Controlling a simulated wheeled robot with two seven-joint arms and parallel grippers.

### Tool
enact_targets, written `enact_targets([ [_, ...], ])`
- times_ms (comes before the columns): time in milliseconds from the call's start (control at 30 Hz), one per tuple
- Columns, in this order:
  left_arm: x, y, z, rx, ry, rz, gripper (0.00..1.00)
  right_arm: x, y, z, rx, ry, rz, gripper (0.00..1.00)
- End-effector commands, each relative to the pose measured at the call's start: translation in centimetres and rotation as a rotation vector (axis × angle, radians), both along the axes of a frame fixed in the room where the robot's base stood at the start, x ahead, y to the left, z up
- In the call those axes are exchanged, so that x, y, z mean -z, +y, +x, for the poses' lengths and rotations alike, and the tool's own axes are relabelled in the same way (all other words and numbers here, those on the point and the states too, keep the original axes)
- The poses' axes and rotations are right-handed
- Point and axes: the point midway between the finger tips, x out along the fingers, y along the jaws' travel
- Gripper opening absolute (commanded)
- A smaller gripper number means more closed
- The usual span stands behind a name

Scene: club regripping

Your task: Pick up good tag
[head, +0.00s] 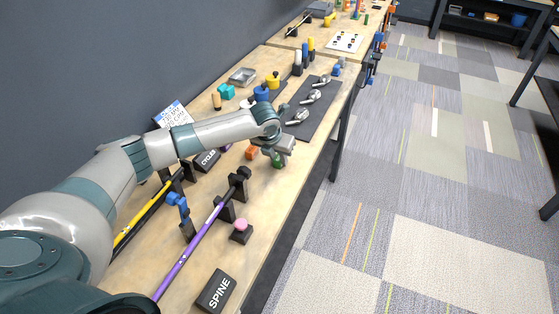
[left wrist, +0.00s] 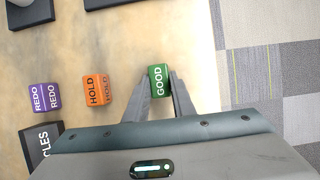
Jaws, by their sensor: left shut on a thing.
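The good tag is a small green block lettered "GOOD" (left wrist: 158,80), seen in the left wrist view between the two fingers of my left gripper (left wrist: 160,84). The fingers are shut on its sides. In the head view the green tag (head: 278,160) shows partly below my left gripper (head: 272,152), near the table's right edge. I cannot tell whether the tag touches the table. My right gripper is not in view.
An orange HOLD tag (left wrist: 96,92) and a purple REDO tag (left wrist: 46,97) stand to the left. A purple shaft (head: 196,240) rests on black stands nearby, with a pink-topped block (head: 241,228) beside it. A SPINE sign (head: 215,291) lies in front. A dark mat (head: 311,115) with club heads lies beyond.

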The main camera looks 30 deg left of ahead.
Motion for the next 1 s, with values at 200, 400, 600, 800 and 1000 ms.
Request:
enact_targets([
  [200,-0.2,0.0,0.1,0.0,-0.001,0.0,0.01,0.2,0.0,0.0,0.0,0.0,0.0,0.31],
  [400,-1.6,0.0,0.1,0.0,-0.004,-0.001,0.01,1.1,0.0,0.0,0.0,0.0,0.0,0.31],
  [600,-4.3,-1.0,0.2,0.004,-0.004,-0.002,0.01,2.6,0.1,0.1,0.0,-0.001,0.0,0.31],
  [800,-6.6,-4.9,0.3,0.005,-0.004,-0.002,0.01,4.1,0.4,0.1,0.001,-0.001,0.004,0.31],
  [1000,-8.8,-8.5,0.5,0.004,-0.003,-0.001,0.01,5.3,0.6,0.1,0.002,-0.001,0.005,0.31],
])
